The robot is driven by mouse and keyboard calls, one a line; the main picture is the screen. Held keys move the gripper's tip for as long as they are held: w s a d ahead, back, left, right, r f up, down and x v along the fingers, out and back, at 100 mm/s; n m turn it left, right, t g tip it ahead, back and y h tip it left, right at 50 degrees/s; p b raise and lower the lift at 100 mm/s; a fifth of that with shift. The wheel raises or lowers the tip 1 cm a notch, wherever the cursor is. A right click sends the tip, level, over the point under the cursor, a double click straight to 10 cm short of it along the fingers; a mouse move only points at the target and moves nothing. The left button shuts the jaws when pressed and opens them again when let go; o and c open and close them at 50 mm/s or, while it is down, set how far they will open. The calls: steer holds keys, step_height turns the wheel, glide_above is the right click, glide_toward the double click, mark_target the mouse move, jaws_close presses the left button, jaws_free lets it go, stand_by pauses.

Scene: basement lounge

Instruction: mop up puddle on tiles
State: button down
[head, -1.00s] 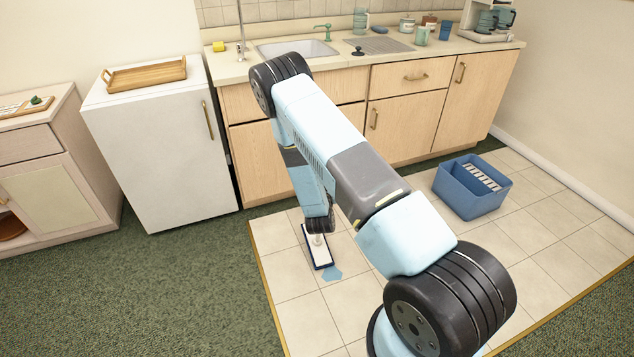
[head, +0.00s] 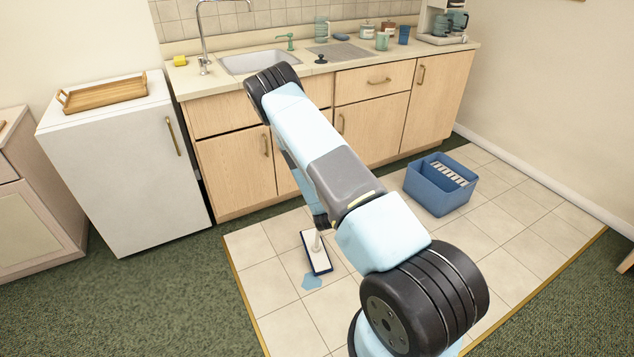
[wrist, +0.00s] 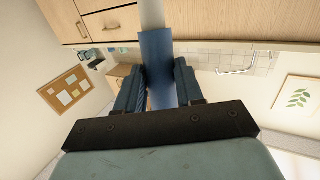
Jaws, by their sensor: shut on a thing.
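A flat mop has a white head with a dark blue edge (head: 316,253), resting on the pale tiles (head: 280,322) in the head view. A small light blue puddle (head: 312,283) lies just in front of the mop head, toward its lower left. Whether their edges touch is hard to tell. In the wrist view my gripper (wrist: 160,85) is shut on the mop's blue handle grip (wrist: 157,52), which runs between its fingers. My own arm hides the gripper and most of the handle in the head view. The mop head and puddle are out of the wrist view.
A blue bin (head: 440,190) with a white slatted insert stands on the tiles at the right. Wooden cabinets (head: 235,165) with a sink and a white fridge (head: 125,170) line the back. Green carpet (head: 165,300) borders the tiles. The tiles left of the puddle are clear.

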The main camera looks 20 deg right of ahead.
steer(key=w+d, duration=0.4)
steer(key=d, duration=1.9)
steer(key=w+d, duration=0.3)
steer(key=d, duration=2.1)
steer(key=shift+w+a+r, duration=0.1)
steer(key=shift+r, duration=1.15)
steer(key=shift+w+a+r, duration=0.1)
steer(key=shift+r, duration=1.1)
steer(key=shift+s+d+f+n+g+y, duration=0.15)
steer(key=shift+f+n+y, duration=0.1)
steer(key=shift+n+y, duration=0.65)
steer(key=shift+d+f+n+g+y, duration=0.15)
steer(key=shift+n+y, duration=0.35)
steer(key=shift+y, duration=0.75)
steer(key=shift+s+f+n+g+y, duration=0.1)
steer(key=shift+f+n+y, duration=0.2)
steer(key=shift+n+y, duration=0.6)
